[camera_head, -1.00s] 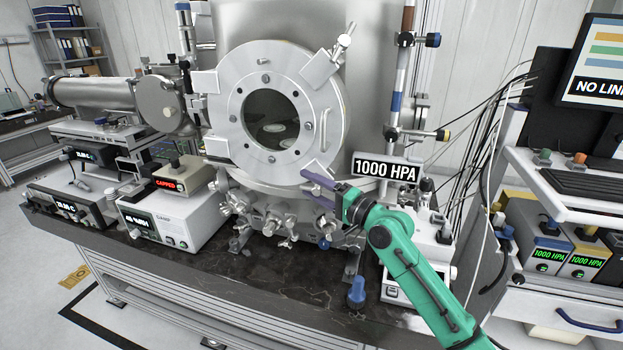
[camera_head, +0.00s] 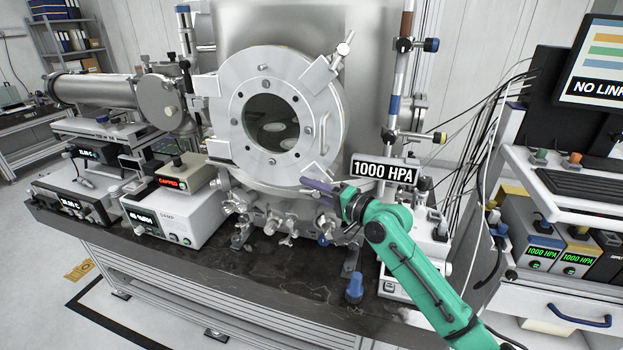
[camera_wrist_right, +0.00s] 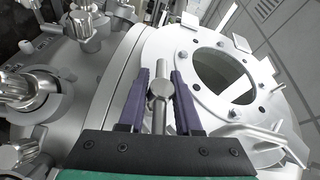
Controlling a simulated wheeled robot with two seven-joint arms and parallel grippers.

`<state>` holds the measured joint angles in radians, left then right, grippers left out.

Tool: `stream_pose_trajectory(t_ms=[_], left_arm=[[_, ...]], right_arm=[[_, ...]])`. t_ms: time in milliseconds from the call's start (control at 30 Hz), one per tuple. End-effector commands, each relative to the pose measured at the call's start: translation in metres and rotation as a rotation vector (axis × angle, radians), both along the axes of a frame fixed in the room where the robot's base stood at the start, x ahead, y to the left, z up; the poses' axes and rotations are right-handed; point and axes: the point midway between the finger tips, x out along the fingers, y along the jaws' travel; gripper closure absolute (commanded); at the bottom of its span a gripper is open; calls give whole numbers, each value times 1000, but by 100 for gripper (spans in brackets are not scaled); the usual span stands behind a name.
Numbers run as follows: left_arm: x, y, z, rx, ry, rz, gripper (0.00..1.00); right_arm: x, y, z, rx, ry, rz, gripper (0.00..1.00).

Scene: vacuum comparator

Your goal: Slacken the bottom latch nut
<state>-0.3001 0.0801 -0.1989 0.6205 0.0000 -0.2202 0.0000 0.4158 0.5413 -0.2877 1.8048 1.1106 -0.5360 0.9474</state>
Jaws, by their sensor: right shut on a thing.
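The round silver chamber door (camera_head: 225,121) with its dark window faces me in the head view. Its flange (camera_wrist_right: 216,113) fills the right of the wrist view. My right gripper (camera_head: 307,186), with purple fingers, is at the lower right rim of the door. In the wrist view, my right gripper (camera_wrist_right: 159,86) is shut on the bottom latch nut (camera_wrist_right: 158,94), a metal piece with a crossbar and shaft between the fingers. The fingers hide this nut in the head view. The top latch (camera_head: 343,46) stands at the door's upper right. My left gripper is out of view.
Valves and wing-nut fittings (camera_head: 273,222) crowd below the door, and a 1000 HPA display (camera_head: 385,171) stands close to the right of the gripper. A door handle (camera_head: 323,130) sticks out above it. A blue-topped piece (camera_head: 355,288) stands near the bench's front edge.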

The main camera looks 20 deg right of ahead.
Motion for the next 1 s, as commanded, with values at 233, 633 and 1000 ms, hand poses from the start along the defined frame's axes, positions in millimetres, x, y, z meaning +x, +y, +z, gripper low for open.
stream_pose_trajectory(t_ms=[233,633,1000], left_arm=[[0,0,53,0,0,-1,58],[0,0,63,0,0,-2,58],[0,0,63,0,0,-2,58]], right_arm=[[-1,0,4,-174,115,1,100],[-1,-2,-7,-491,305,0,100],[-3,-5,-10,-714,447,0,100]])
